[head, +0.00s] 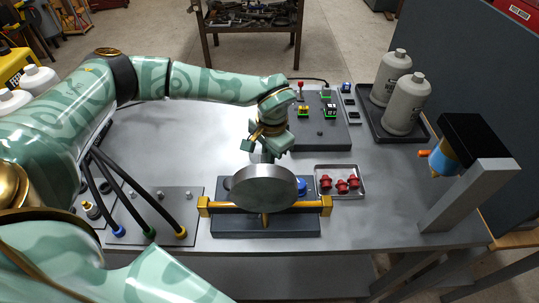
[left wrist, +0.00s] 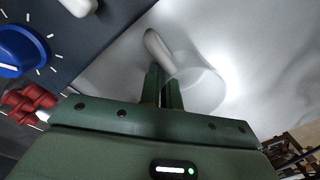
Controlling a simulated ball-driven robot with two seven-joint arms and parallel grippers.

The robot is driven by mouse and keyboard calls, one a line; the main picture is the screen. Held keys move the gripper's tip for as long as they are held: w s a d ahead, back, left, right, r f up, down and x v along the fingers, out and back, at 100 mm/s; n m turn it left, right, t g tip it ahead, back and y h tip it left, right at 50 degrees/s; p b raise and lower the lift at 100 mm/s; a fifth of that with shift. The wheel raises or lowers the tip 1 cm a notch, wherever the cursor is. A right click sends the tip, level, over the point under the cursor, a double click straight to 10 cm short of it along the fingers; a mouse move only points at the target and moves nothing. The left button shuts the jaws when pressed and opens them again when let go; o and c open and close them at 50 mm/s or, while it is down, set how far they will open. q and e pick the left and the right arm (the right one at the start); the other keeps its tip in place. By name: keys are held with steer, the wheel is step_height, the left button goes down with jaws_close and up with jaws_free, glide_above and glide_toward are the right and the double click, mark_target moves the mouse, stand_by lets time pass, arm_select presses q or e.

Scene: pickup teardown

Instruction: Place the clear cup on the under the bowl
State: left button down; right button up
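The clear cup (left wrist: 205,88) shows in the left wrist view as a translucent round shape over the bright tabletop. A pale grey rounded bar (left wrist: 158,46) adjoins its left side. My left gripper (left wrist: 163,85) has its two green fingers close together, overlapping the cup's left edge; whether they pinch it is unclear. An amber and blue rounded part (head: 440,163), possibly the bowl, is beneath a black block at right. My right gripper is not seen.
A grey disc (head: 264,187) stands on a yellow-ended fixture (head: 318,207). A tray of red parts (head: 341,195) lies beside it. A grey post (head: 465,198) stands at the right. Two pale bottles (head: 405,104) stand behind. The tabletop (head: 395,190) between tray and post is clear.

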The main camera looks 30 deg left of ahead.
arm_select(q)
steer(key=c, duration=1.6)
jaws_free()
steer(key=shift+f, duration=0.1)
